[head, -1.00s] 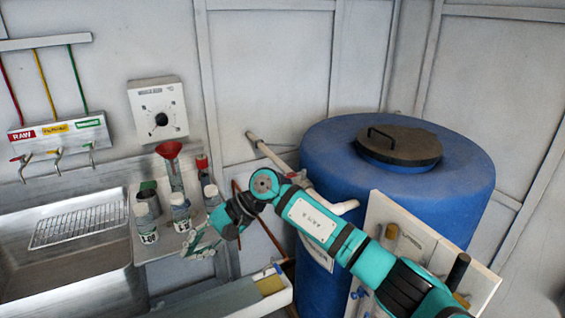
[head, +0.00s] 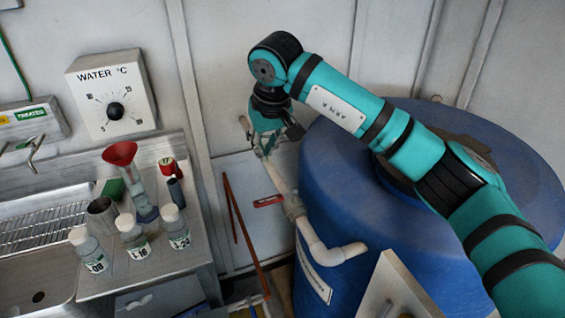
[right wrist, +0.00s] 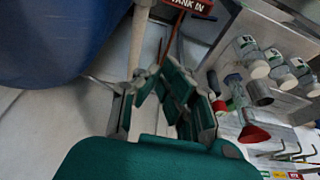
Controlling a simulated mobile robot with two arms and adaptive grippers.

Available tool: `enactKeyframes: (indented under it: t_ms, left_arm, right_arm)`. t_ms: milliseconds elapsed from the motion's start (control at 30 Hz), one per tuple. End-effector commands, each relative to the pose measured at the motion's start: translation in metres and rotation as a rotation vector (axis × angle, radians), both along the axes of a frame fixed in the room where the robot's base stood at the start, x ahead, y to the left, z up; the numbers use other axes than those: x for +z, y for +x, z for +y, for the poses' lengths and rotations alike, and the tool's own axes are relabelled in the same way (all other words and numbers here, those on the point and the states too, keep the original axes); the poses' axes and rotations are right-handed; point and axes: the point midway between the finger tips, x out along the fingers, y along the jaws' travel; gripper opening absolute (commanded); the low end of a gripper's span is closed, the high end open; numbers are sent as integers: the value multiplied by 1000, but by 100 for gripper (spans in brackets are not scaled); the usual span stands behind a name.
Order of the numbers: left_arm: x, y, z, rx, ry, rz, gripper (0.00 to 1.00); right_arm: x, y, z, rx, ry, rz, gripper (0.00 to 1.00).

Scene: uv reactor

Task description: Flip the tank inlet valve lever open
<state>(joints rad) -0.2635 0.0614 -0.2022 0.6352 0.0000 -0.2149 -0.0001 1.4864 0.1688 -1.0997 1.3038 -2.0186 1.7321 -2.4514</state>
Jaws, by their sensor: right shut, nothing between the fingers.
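The tank inlet is a pale pipe (head: 312,238) that runs from the wall down to the side of the blue tank (head: 335,180). A valve body (head: 293,205) sits on this pipe, beside a small red tag (head: 268,201). The tag reads "TANK IN" in the right wrist view (right wrist: 190,5). I cannot make out the lever or its position clearly. My right gripper (head: 264,148) is shut and empty, close to the pipe's upper part near the wall, above the valve. Its fingers also show in the right wrist view (right wrist: 165,100). My left gripper is not in view.
A steel counter (head: 180,262) at left holds several white-capped bottles, a red funnel (head: 120,153) and a metal cup. The water dial (head: 112,95) is on the wall. Thin reddish rods (head: 245,235) stand left of the valve. A pale board (head: 395,290) stands before the tank.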

Motion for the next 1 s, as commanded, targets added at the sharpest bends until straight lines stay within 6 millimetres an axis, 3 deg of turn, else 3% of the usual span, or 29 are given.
enactKeyframes:
  t_ms: [400, 567, 800, 1000]
  left_arm:
    - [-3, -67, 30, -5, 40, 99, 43]
    - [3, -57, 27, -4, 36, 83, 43]
    - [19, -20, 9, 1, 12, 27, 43]
    - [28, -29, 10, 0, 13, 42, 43]
  right_arm:
    - [-1, 0, 1, 2, 0, 0, 0]
    - [-16, 5, 2, 1, 1, 4, 0]
    - [-60, 18, 8, 0, 2, 7, 0]
    - [-97, 30, 12, 0, 1, 6, 0]
